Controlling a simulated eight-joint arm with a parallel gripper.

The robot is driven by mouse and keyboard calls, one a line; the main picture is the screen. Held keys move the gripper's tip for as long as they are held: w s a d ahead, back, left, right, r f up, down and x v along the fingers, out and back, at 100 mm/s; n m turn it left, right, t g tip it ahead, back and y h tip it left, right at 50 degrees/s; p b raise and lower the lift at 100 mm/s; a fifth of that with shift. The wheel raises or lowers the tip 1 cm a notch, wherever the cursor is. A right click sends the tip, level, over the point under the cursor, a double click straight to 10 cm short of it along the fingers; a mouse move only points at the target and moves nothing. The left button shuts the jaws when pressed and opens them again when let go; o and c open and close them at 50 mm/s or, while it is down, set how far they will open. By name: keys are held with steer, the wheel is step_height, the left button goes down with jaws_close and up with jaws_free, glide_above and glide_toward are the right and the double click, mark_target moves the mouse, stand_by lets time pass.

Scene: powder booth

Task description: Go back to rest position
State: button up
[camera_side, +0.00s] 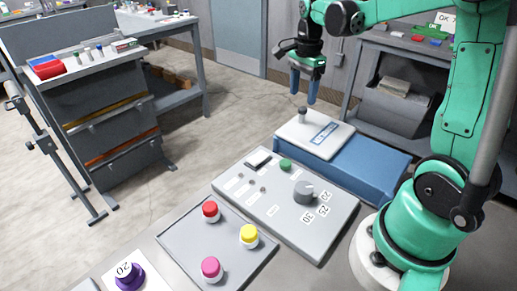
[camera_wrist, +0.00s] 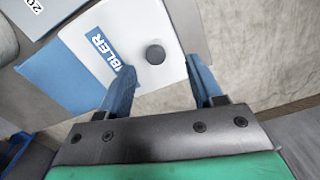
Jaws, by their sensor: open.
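My green arm's gripper (camera_side: 303,86) has two blue fingers pointing down. It is open and empty, above the far end of a white plate (camera_side: 300,131) that lies on a blue box (camera_side: 365,170). A small grey cylinder (camera_side: 302,115) stands upright on the plate, below the fingertips and apart from them. In the wrist view the open gripper (camera_wrist: 165,80) shows at the bottom, with the dark round top of the cylinder (camera_wrist: 155,54) beyond and between the fingers. The plate (camera_wrist: 125,30) bears a blue label, partly readable as "BLER".
A grey panel (camera_side: 235,187) with a dial (camera_side: 304,191) stands in front of the blue box. Red and yellow buttons sit on a nearer grey tray (camera_side: 185,240); a purple knob (camera_side: 128,276) is at the front left. Shelving (camera_side: 110,110) stands left. The floor between is clear.

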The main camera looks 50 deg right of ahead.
steer(key=shift+r, duration=0.2)
steer(key=shift+a, duration=0.15)
steer(key=s+a+n+t, duration=0.4)
steer(key=a+n+t, duration=0.3)
steer(key=a+n, duration=0.8)
steer(key=n, duration=0.6)
steer(key=shift+s+a+r, duration=0.15)
steer(key=shift+a+r, duration=0.2)
steer(key=shift+r, duration=0.05)
